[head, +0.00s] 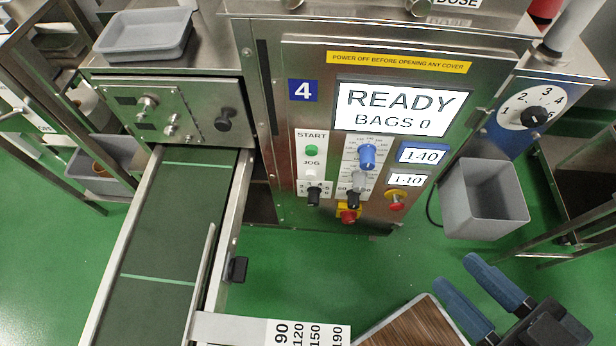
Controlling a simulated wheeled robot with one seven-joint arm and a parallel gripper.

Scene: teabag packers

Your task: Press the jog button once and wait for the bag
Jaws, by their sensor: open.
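The jog button (311,174) is a small pale round button under the JOG label on the front panel of the steel packer (285,215) marked 4. The green START button (311,150) sits just above it. The display (398,108) reads READY, BAGS 0. The green conveyor belt (165,240) at the left is bare, and no bag is in view. My gripper (455,273) is at the lower right, with two blue fingers apart and nothing between them. It is well below and to the right of the jog button, clear of the panel.
A grey bin (484,200) hangs at the right. A grey tray (146,35) stands upper left. Open green floor lies before the panel.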

